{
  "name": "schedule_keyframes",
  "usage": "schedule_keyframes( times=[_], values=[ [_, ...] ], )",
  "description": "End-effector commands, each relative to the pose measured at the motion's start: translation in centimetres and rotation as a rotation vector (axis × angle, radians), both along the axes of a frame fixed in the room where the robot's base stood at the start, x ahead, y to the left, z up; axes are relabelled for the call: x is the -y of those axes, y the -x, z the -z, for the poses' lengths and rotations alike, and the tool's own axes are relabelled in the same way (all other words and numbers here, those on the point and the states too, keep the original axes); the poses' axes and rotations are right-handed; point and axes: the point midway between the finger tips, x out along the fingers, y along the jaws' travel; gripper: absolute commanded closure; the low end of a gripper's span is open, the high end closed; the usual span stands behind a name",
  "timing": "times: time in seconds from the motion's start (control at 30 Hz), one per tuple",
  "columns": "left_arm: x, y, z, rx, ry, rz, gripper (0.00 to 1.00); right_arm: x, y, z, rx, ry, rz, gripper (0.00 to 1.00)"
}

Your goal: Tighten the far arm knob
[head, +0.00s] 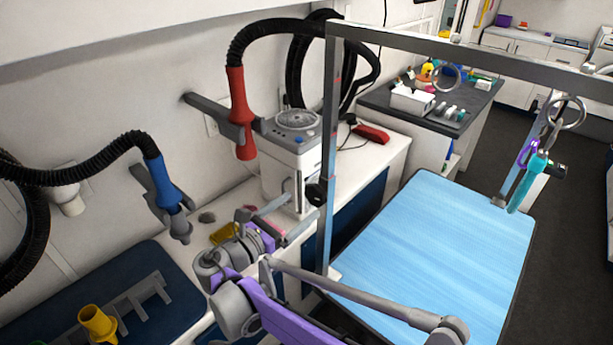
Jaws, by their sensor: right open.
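The grooming arm is a grey metal frame (331,120) over a table with a light blue top (440,255). A black knob (316,193) is on its left post, seen from the side. Another dark knob (559,171) shows on the right post, beside a teal and purple item (530,180) hanging there. My right gripper (297,217) is open, with its fingers pointing toward the left post's knob, just below and left of it. I see no contact with the knob, and the fingers look empty. My left gripper is out of view.
A white machine (292,150) stands on the counter behind the left post. A red nozzle (238,105) and a blue nozzle (160,185) hang from wall holders on black hoses. The blue tabletop is clear.

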Motion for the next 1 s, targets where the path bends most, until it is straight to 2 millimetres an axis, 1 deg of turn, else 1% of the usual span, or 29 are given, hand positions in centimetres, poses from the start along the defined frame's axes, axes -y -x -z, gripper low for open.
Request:
schedule_keyframes(
  times=[0.17, 0.4, 0.6, 0.73, 1.0],
  values=[
    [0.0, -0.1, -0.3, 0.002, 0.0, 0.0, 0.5, 1.5, -1.8, 0.0, 0.0, 0.001, 0.004, 0.0],
    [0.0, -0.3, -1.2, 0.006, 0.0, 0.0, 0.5, 4.2, -5.6, -0.1, 0.001, -0.001, 0.004, 0.0],
    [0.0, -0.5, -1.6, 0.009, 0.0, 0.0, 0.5, 5.7, -7.8, 0.0, 0.001, -0.001, 0.002, 0.0],
    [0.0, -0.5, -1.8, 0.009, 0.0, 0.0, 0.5, 6.1, -8.4, 0.0, 0.0, -0.001, 0.0, 0.0],
    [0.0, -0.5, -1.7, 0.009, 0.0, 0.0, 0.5, 6.2, -8.5, 0.1, 0.0, -0.001, 0.0, 0.0]
  ],
)
